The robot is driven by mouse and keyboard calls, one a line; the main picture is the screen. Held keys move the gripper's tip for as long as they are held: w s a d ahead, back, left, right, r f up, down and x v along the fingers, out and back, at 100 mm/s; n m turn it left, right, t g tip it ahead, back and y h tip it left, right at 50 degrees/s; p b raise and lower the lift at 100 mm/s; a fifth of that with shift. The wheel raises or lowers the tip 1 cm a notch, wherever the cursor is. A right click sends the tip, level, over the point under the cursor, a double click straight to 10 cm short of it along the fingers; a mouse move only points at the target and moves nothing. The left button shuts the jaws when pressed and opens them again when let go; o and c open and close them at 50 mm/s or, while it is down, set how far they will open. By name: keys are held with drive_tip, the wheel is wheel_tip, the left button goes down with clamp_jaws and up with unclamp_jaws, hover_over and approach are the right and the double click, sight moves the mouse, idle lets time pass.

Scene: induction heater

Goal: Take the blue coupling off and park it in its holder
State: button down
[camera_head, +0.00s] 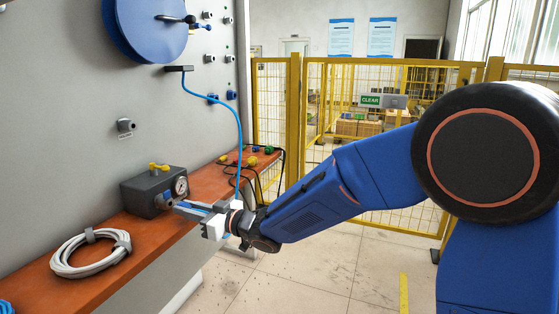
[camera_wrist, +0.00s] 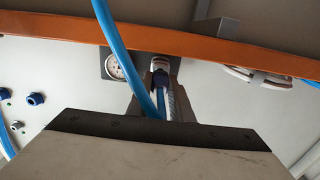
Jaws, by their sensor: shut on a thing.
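The blue coupling (camera_wrist: 160,78) shows in the wrist view as a small dark blue piece between my fingertips. It lines up with a metal port (camera_wrist: 158,62) beside the gauge; whether they are still joined I cannot tell. My gripper (camera_head: 184,207) is shut on the coupling, in front of the dark box (camera_head: 147,192) on the orange bench. In the head view my fingers mostly hide the coupling. A light blue hose (camera_head: 240,130) hangs from the reel and passes by my gripper. I cannot tell which wall fitting is the holder; a labelled grey fitting (camera_head: 126,125) is above the box.
A round gauge (camera_head: 181,187) and yellow handle (camera_head: 158,167) are on the box. A coiled white hose (camera_head: 90,252) lies on the orange bench (camera_head: 160,243). Blue fittings (camera_head: 213,98) stick out of the wall. Yellow fencing (camera_head: 296,130) stands behind; open floor lies right of the bench.

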drive_tip(key=shift+v, duration=1.8)
